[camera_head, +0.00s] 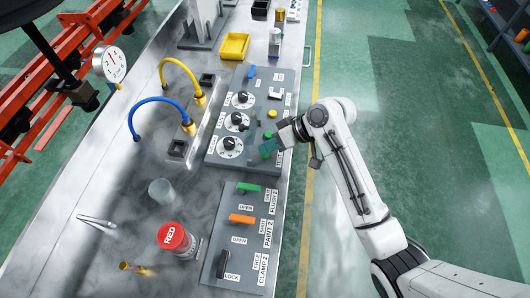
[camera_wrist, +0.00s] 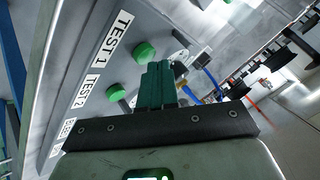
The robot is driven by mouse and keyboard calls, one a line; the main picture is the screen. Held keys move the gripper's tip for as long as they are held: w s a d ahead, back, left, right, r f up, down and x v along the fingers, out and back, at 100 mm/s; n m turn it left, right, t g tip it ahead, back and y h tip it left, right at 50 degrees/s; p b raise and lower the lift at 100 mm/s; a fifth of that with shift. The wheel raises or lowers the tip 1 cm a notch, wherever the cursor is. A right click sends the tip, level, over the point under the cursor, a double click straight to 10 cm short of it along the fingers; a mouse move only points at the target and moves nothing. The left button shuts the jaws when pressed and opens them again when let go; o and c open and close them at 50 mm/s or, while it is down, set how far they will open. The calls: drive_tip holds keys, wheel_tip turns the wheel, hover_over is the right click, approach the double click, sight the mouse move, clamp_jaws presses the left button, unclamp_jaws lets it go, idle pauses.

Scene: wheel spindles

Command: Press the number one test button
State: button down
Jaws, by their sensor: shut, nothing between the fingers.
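The TEST 1 button is a round green knob (camera_wrist: 145,52) beside the white TEST 1 label (camera_wrist: 113,38) in the wrist view. A second green button (camera_wrist: 116,92) sits by the TEST 2 label (camera_wrist: 87,91). My gripper's green fingers (camera_wrist: 160,68) are shut and empty. Their tips show just below and right of the TEST 1 button; I cannot tell whether they touch it. In the head view my gripper (camera_head: 268,148) is over the right edge of the grey dial panel (camera_head: 215,155), with a green button (camera_head: 267,134) showing beside the fingers.
The panel carries several black dials (camera_head: 237,118) and a yellow button (camera_head: 272,113). A nearer panel has a green lever (camera_head: 249,187) and an orange lever (camera_head: 242,218). A red-topped can (camera_head: 173,237) stands left of it.

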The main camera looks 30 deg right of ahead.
sight(269, 154)
drive_tip(key=shift+f, duration=0.45)
idle(0.7)
drive_tip(key=shift+r, duration=0.1)
drive_tip(key=shift+r+p, duration=0.7)
drive_tip(key=shift+r, duration=0.05)
drive_tip(key=shift+r+p, duration=2.15)
drive_tip(key=shift+r, duration=0.45)
drive_tip(key=shift+f, duration=0.1)
